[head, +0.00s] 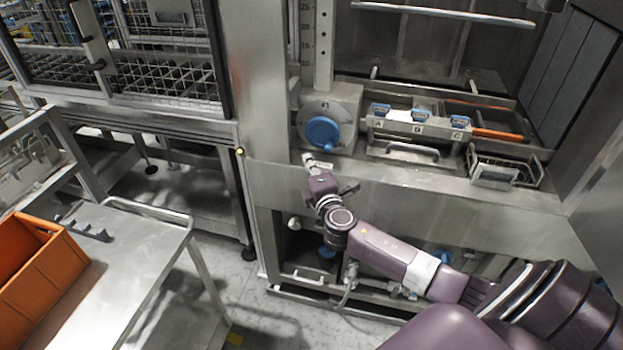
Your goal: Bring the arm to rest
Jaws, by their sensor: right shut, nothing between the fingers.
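My right arm reaches in from the lower right, with purple and grey links. My right gripper (309,158) is at the end of it, in front of the steel washer front. It is shut and empty. Its tip is just below and left of the blue round knob (322,132) on the dial plate marked #1. I cannot tell whether it touches the panel. My left gripper is not in view.
Blue-tagged handles (421,115) marked A, B and C sit right of the dial, with a wire basket (494,172) beside them. A steel cart (128,240) holds an orange crate (52,265) at left. Floor (262,312) shows between cart and washer.

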